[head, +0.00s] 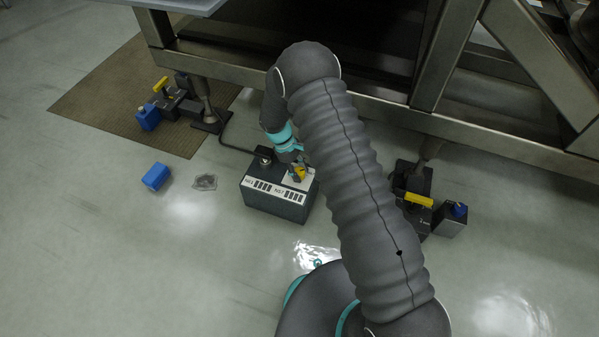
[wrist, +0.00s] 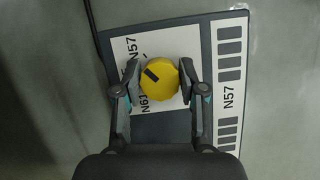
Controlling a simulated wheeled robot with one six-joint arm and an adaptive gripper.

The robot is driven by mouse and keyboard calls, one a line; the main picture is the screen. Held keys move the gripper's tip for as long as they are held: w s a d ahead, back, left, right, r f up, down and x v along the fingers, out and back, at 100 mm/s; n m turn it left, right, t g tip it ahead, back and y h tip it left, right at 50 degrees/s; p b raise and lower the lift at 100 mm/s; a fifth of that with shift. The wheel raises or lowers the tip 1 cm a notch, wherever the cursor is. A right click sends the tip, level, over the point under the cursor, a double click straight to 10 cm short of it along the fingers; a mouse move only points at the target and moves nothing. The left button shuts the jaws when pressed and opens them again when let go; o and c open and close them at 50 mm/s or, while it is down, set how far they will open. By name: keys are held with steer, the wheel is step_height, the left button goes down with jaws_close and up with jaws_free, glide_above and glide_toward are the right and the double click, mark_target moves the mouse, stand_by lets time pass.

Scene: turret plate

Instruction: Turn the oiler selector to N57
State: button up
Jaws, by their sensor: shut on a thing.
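The oiler, a dark box (head: 270,207) with a white label strip, stands on the floor. Its selector is a round yellow knob (wrist: 163,82) on a white plate (wrist: 178,40); it also shows, partly hidden, in the head view (head: 300,173). A black pointer bar on the knob lies toward its upper left in the wrist view. Printed left of the knob are N57 (wrist: 131,48) and, lower, a label that reads like N61 (wrist: 144,98). My gripper (wrist: 160,84) is shut on the knob, one finger on each side. It also shows in the head view (head: 297,167).
A steel frame (head: 350,105) spans above and behind the box. A blue block (head: 156,177) and a grey patch (head: 205,182) lie left on the floor. Yellow-handled units stand at the upper left (head: 170,100) and right (head: 418,199). A cable runs behind the box.

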steer(key=shift+s+m+g, duration=0.1)
steer(key=shift+m+g, duration=0.2)
steer(key=shift+m, duration=0.5)
steer(key=o, duration=1.1)
steer(key=shift+o, duration=0.2)
steer(key=shift+r, duration=0.1)
steer(key=v, duration=1.2)
steer(key=shift+d, duration=0.15)
